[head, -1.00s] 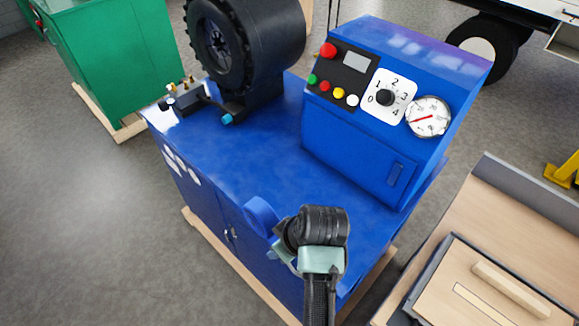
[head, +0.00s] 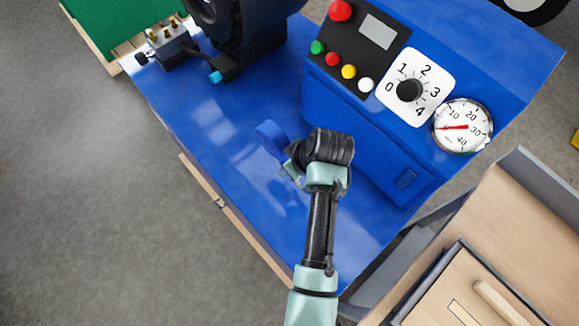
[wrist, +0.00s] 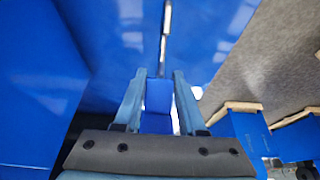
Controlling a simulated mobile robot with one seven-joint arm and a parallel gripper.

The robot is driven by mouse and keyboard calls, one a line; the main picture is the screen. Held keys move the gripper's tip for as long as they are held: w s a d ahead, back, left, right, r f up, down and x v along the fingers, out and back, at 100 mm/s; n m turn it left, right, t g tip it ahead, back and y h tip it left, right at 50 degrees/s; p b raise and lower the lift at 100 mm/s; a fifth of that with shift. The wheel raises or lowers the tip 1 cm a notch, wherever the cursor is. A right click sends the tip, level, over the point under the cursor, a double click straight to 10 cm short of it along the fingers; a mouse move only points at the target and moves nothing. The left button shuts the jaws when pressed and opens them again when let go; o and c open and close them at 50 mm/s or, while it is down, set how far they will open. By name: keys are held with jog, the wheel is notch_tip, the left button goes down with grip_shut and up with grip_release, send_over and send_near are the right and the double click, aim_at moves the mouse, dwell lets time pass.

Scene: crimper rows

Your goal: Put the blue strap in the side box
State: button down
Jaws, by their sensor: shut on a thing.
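The blue strap (head: 270,138) shows in the head view as a rounded blue piece sticking out left of my gripper (head: 287,163). My gripper is shut on it and holds it over the blue machine top; the height is hard to tell. In the wrist view the strap (wrist: 158,96) fills the gap between the two fingers of my gripper (wrist: 160,76). A wooden box (head: 465,290) with a bar handle stands at the lower right, apart from my gripper; whether this is the side box I cannot tell. The strap's far end is hidden.
The blue machine (head: 215,125) carries a control panel with a dial (head: 409,88) and gauge (head: 462,127) right of my gripper. A black fitting (head: 222,65) and a valve block (head: 168,50) stand at the back left. The grey floor (head: 70,200) at left is clear.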

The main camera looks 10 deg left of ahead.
jog(key=shift+w+f, duration=0.2)
jog(key=shift+f, duration=2.35)
jog(key=shift+f, duration=0.1)
jog(key=shift+f, duration=0.15)
jog(key=shift+c, duration=2.4)
grip_release()
